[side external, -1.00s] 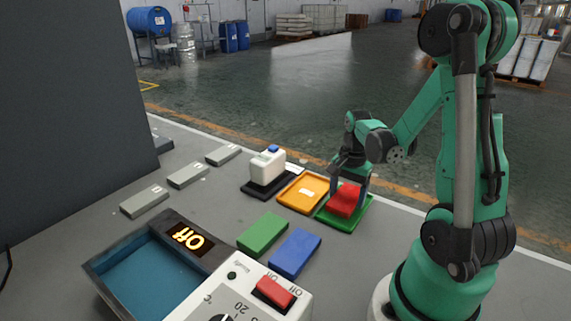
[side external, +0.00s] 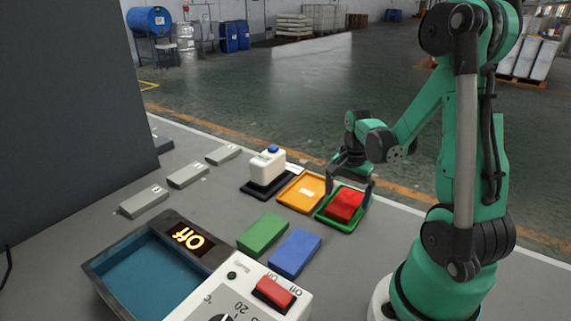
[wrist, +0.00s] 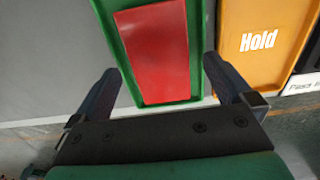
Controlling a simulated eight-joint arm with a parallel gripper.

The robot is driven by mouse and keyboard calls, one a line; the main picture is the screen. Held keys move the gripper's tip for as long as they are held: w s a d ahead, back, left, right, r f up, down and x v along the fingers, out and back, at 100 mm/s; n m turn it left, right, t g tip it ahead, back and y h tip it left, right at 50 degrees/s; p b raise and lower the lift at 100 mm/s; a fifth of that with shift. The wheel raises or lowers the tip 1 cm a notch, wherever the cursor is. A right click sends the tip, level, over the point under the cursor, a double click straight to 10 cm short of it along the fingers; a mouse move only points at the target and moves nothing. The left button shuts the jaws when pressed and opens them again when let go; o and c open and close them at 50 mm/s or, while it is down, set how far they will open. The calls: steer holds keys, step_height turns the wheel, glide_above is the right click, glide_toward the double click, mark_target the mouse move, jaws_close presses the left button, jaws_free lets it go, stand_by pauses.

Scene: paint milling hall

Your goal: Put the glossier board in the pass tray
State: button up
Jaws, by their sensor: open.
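A red board (side external: 345,204) lies in the green tray (side external: 326,221); in the wrist view the red board (wrist: 155,55) lies lengthwise within the tray's green rim (wrist: 197,45). My gripper (side external: 350,187) is open just above that tray. In the wrist view its fingers (wrist: 161,68) are spread wide, one on each side of the tray, clear of the board. A green board (side external: 262,235) and a blue board (side external: 294,253) lie side by side on the bench. No word shows on the green tray, and I cannot tell which board is glossiest.
The orange tray (side external: 292,204), marked Hold in the wrist view (wrist: 225,58), stands beside the green tray. A white bottle (side external: 265,170) stands on a black tray (side external: 252,190). A blue-floored bath (side external: 150,275) and a control box (side external: 245,285) with a red switch fill the front.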

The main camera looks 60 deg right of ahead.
mark_target(346, 202)
step_height(346, 202, up, 12)
steer(key=w+a+n+t, duration=0.2)
steer(key=a+n+t, duration=0.1)
steer(key=a+n, duration=0.6)
steer(key=w+a+n+t, duration=0.3)
steer(key=a+n+t, duration=0.1)
steer(key=a+n, duration=0.5)
steer(key=shift+w+a+f, duration=0.2)
steer(key=shift+w+a, duration=0.15)
steer(key=shift+a, duration=0.1)
